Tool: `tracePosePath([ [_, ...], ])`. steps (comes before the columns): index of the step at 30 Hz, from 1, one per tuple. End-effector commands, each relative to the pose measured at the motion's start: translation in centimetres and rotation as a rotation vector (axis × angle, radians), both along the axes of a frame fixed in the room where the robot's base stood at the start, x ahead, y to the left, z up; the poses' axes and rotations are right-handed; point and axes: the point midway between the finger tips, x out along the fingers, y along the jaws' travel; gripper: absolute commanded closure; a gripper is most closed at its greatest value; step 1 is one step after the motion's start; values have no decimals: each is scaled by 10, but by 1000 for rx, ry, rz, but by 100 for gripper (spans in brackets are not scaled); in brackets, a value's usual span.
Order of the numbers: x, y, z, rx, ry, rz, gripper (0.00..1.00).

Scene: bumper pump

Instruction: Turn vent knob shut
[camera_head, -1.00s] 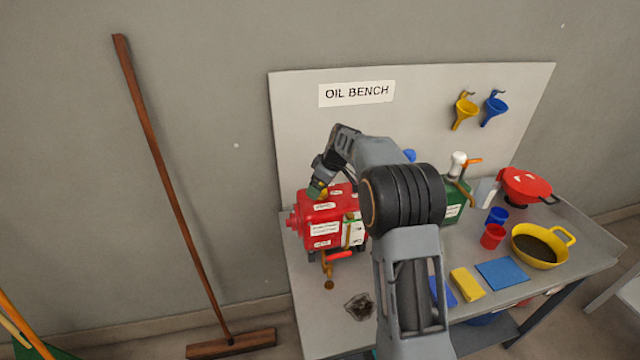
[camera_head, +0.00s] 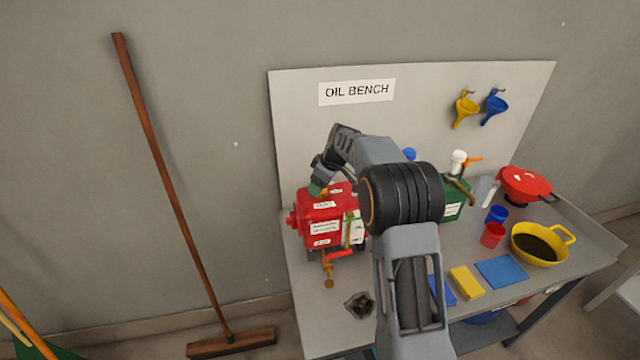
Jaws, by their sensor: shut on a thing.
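A red tank (camera_head: 323,213) with white labels stands at the left end of the grey bench. A small yellow knob (camera_head: 323,192) shows in part on its top, mostly covered by my gripper. My gripper (camera_head: 318,191) points down onto the tank's top and is shut on this knob; its fingertips are small and hard to see. A tap with a red lever (camera_head: 339,254) sticks out at the tank's lower front.
My arm hides the bench's middle. A green can (camera_head: 455,200), a red cup (camera_head: 492,235), a yellow pan of dark oil (camera_head: 537,246) and a yellow sponge (camera_head: 466,283) stand to the right. A dark rag (camera_head: 359,305) lies in front. A broom (camera_head: 172,180) leans left.

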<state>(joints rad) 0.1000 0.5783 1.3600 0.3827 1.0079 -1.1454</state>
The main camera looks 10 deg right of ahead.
Motion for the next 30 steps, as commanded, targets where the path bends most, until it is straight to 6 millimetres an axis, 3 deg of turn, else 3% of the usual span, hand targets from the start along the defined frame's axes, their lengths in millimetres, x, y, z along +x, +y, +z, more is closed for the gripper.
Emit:
tracePosePath([
  [11,0,1,-2,0,-2,-150,62],
  [30,0,1,0,0,0,-686,62],
])
